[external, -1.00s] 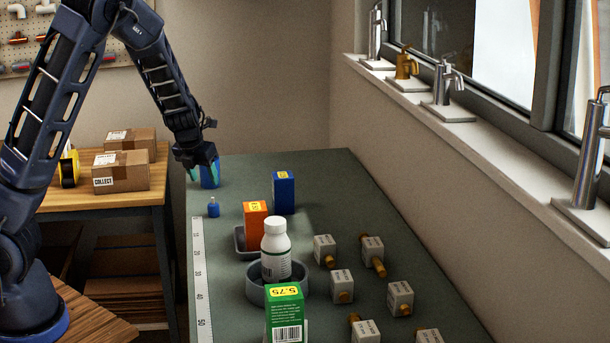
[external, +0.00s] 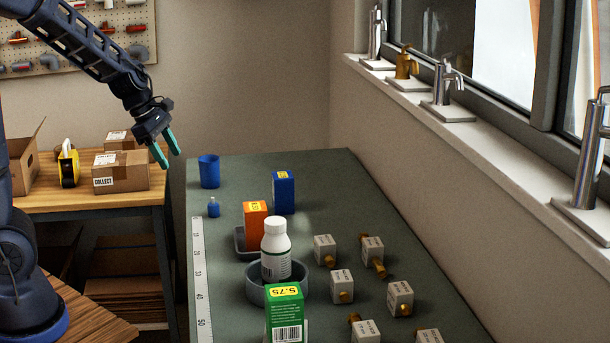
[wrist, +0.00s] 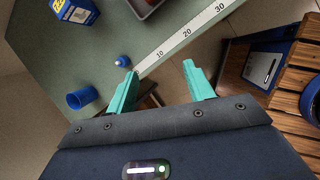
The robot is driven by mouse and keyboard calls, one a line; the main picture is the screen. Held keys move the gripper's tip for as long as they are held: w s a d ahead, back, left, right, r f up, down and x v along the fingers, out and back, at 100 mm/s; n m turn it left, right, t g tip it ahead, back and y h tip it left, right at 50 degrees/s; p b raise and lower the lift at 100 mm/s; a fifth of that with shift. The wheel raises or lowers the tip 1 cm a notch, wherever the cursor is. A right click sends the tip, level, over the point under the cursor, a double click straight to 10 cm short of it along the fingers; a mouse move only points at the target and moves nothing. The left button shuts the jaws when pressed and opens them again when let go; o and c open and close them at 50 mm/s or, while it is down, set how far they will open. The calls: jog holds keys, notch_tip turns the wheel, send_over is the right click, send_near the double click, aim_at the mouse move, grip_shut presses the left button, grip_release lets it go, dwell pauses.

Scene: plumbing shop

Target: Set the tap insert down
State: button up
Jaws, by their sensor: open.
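My gripper (external: 169,160) is open and empty, with teal fingers, above the gap at the far left of the green bench. Its fingers (wrist: 160,70) also show apart in the wrist view. A blue cup (external: 209,171) stands upright at the bench's far left corner, right of my gripper and clear of it; it also shows in the wrist view (wrist: 82,97). A small blue piece with a narrow top (external: 213,208) stands nearer on the bench. Several brass inserts (external: 379,268) with white tagged blocks lie on the right side. I cannot tell which piece is the task's tap insert, or what the cup holds.
A blue box (external: 284,192), an orange box (external: 256,222), a white bottle (external: 276,250) in a round grey dish (external: 256,290) and a green box (external: 285,312) fill the bench's middle. A ruler strip (external: 199,270) runs along its left edge. Cartons (external: 122,171) stand on the wooden table.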

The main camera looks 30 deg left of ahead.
jog(key=s+r+m+y, duration=0.1)
jog(key=s+r+m, duration=0.2)
jog(key=s+m, duration=0.4)
jog(key=s+a+r+m+t+y, duration=0.1)
jog(key=s+r+m, duration=0.3)
jog(key=s+m, duration=0.3)
jog(key=s+a+r+m+y, duration=0.1)
jog(key=s+r+m, duration=0.3)
jog(key=s+m, duration=0.3)
jog(key=shift+s+m+y, duration=0.3)
jog(key=shift+s, duration=0.75)
